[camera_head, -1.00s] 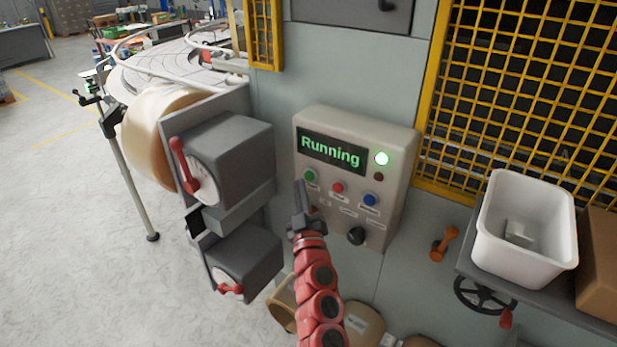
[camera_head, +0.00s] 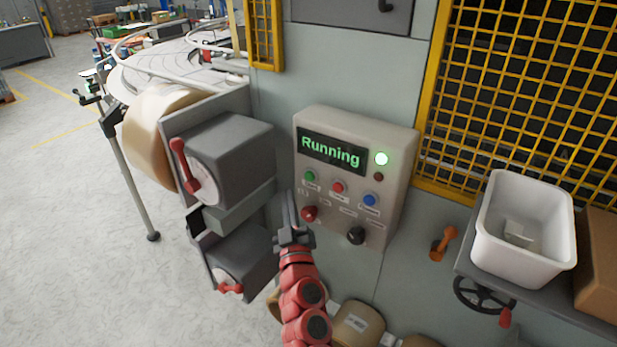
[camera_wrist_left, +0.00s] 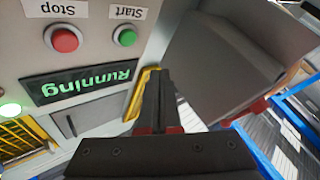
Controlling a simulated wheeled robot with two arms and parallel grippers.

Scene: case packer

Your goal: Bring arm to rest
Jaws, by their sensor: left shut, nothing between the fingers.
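My left gripper (camera_head: 290,212) is shut and empty, in front of the lower left edge of the control panel (camera_head: 400,170). Its fingers point up and stand apart from the buttons in the head view. The panel's display (camera_head: 331,152) reads "Running" and a lamp (camera_head: 381,158) glows pale green. Below are a green button (camera_head: 309,176), a red button (camera_head: 338,187), a blue button (camera_head: 370,199), a red knob (camera_head: 309,213) and a black knob (camera_head: 355,236). In the left wrist view the shut fingers (camera_wrist_left: 160,100) show below the green Start button (camera_wrist_left: 125,37). My right gripper is not in view.
Two grey boxes with red levers (camera_head: 185,165) stand left of the panel, beside a tape roll (camera_head: 150,130). A white bin (camera_head: 483,245) sits on a shelf at right, above a handwheel (camera_head: 482,294). Yellow mesh guarding (camera_head: 432,95) is at right. Cartons (camera_head: 358,325) lie below.

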